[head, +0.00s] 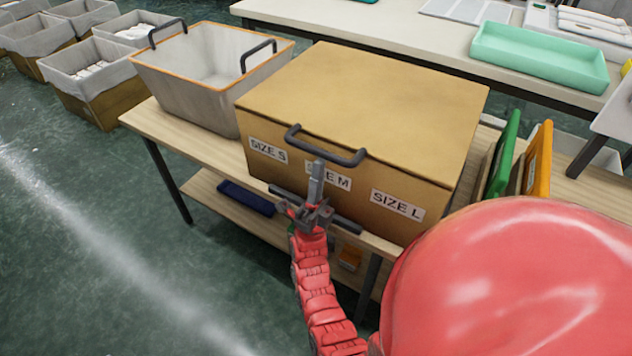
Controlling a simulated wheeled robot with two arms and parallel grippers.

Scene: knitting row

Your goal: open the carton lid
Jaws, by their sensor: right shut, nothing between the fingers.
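The brown carton (400,150) sits on a wooden table, and its lid (365,95) lies flat and closed on top. A dark bar handle (325,148) sticks out at the lid's front edge. The front wall bears the labels SIZE S, SIZE M and SIZE L. My right gripper (317,172) is shut and empty, in front of the middle label and just below the handle. Its fingers point up and partly hide the SIZE M label. I cannot tell whether the fingertips touch the handle or the carton. My left gripper is not in view.
A grey bin (190,85) with dark handles stands close left of the carton. Green (503,152) and orange (538,160) panels stand upright at its right. A second table with a mint tray (540,58) is behind. Open floor (95,220) lies to the left.

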